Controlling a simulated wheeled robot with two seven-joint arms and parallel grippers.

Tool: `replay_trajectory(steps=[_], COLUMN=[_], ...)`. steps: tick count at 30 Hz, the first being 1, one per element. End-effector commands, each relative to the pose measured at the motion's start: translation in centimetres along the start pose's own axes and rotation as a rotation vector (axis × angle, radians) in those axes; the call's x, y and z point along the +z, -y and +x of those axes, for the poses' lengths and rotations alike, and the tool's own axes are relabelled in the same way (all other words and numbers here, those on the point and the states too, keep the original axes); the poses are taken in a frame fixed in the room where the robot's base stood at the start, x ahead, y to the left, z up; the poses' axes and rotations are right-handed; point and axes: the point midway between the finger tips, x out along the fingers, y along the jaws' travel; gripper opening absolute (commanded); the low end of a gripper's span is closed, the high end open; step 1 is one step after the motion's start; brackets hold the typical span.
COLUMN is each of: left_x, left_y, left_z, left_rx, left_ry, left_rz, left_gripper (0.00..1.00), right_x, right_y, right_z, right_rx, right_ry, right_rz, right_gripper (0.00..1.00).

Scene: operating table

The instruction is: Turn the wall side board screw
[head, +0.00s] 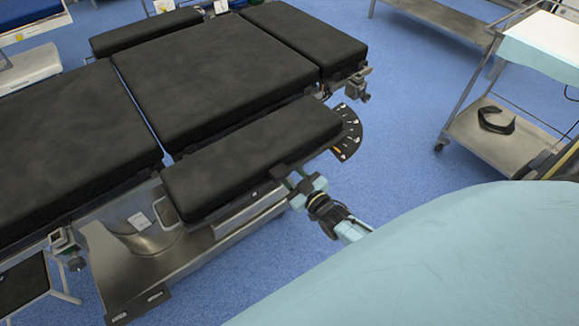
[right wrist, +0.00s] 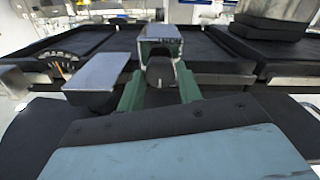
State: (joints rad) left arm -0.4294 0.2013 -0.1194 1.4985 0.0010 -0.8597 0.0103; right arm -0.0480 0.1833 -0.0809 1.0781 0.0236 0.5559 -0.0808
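The side board (head: 250,155) is a long black pad along the near side of the operating table (head: 200,85). A small dark clamp with its screw (head: 281,172) sits at the board's near edge. My right gripper (head: 305,186), with pale green fingers, is at this clamp, fingers spread to either side. In the right wrist view the green fingers (right wrist: 160,75) stand apart, with a dark knob (right wrist: 160,72) between them and a bright metal block near the tips. I cannot tell whether the fingers touch the knob. My left gripper is not in view.
A dark fan-shaped marked plate (head: 349,135) sticks out beyond the board's right end. A metal trolley (head: 485,135) with a black item on its shelf stands at the right. Blue floor (head: 400,130) lies clear between table and trolley.

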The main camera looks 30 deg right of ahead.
Motion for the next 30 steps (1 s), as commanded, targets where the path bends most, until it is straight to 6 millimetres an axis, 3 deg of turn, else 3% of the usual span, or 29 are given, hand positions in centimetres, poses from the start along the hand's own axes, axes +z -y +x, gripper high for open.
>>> replay_trajectory(steps=[5,17,30], left_x=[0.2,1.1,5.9], left_y=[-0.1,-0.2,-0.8], left_z=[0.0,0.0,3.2], left_rx=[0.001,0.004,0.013], left_ry=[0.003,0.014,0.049], left_rz=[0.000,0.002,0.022], left_gripper=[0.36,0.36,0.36], right_x=[0.0,0.0,-0.1], right_y=[0.0,0.0,0.0], right_z=[0.0,-1.0,-10.0], right_rx=[0.000,0.000,-0.001], right_ry=[0.001,0.001,0.003], right_rz=[0.000,0.002,0.001], right_gripper=[0.56,0.56,0.56])
